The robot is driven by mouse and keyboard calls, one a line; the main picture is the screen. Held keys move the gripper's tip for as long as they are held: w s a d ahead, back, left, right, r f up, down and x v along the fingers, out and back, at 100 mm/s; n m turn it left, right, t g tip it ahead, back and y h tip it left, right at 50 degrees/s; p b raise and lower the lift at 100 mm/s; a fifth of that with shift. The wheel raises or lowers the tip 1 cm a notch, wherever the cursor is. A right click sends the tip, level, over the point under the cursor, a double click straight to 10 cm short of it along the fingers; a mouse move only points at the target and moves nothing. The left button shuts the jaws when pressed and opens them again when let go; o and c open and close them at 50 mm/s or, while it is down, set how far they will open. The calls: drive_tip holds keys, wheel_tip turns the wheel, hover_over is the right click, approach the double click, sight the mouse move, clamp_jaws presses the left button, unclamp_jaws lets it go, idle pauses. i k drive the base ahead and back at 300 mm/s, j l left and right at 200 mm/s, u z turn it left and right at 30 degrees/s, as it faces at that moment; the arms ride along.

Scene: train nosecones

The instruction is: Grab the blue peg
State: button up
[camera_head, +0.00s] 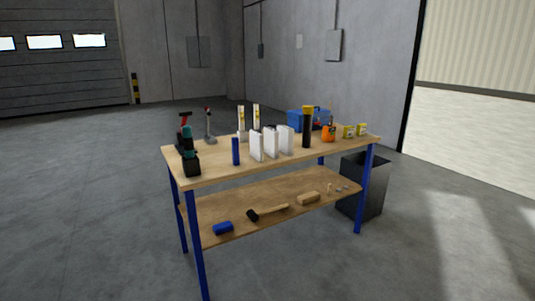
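A blue peg-like cylinder (236,151) stands upright on the wooden top of the workbench (215,172), left of the middle and near the front edge. A second, shorter blue object (223,228) lies on the lower shelf at the left; its exact shape is too small to tell. My gripper is not in view, so its position relative to the blue peg cannot be seen.
White upright blocks (257,146) stand right of the peg. A dark teal tool (191,155) stands to its left. Floor before the bench is clear.

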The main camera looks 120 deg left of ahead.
sight(235, 139)
drive_tip(key=u, duration=2.2)
drive_tip(key=j+u, duration=0.15)
drive_tip(key=u, duration=0.3)
drive_tip(key=j+u, duration=0.15)
drive_tip(key=u, duration=0.3)
drive_tip(key=j+u, duration=0.1)
drive_tip(key=u, duration=0.35)
drive_tip(key=i+j+u, duration=0.1)
drive_tip(key=u, duration=0.35)
drive_tip(key=i+j+u, duration=0.1)
drive_tip(key=i+j, duration=0.2)
drive_tip(key=i+l+u, duration=0.45)
drive_tip(key=i+l, duration=0.2)
drive_tip(key=i, duration=0.3)
drive_tip(key=i+l+u, duration=0.45)
drive_tip(key=i+l, duration=0.45)
